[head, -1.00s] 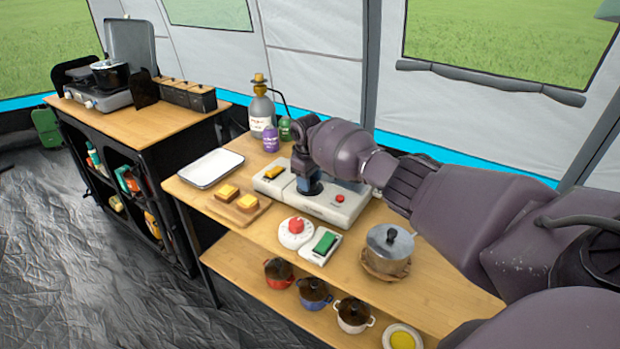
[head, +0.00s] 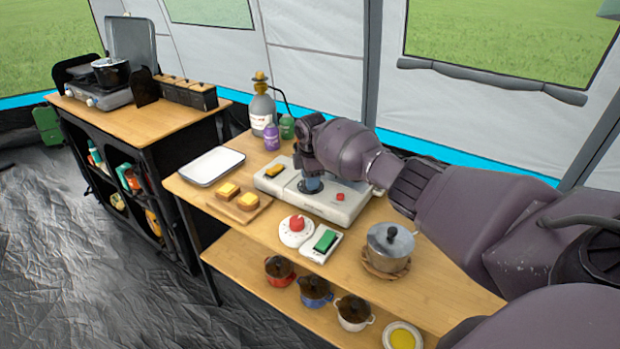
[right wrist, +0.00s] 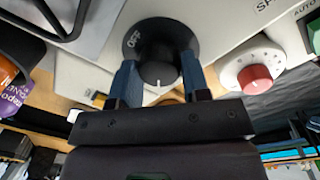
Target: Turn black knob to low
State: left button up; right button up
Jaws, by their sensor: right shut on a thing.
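The black knob (right wrist: 158,66) shows in the right wrist view, on a white panel, with "OFF" printed on its dark disc and a white mark at its lower edge. My right gripper (right wrist: 160,85) has a blue finger on each side of the knob and is shut on it. In the head view my right gripper (head: 311,184) points down at the white appliance (head: 345,207), and its wrist hides the knob there. My left gripper is not in view.
A white dial with a red knob (head: 297,224) and a green switch (head: 325,240) are in front of the appliance. A pot (head: 390,243) stands to the right, bread on a board (head: 240,215) to the left. A gas bottle (head: 262,112) stands behind.

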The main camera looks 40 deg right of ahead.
jog(key=shift+n+b, duration=0.3)
jog(key=shift+n, duration=1.9)
jog(key=o, duration=0.9)
jog(key=shift+r, duration=0.1)
jog(key=r, duration=0.3)
jog(key=r+p, duration=0.1)
jog(key=r, duration=0.6)
jog(key=shift+s+r+p, duration=0.3)
jog(key=shift+s+p, duration=0.05)
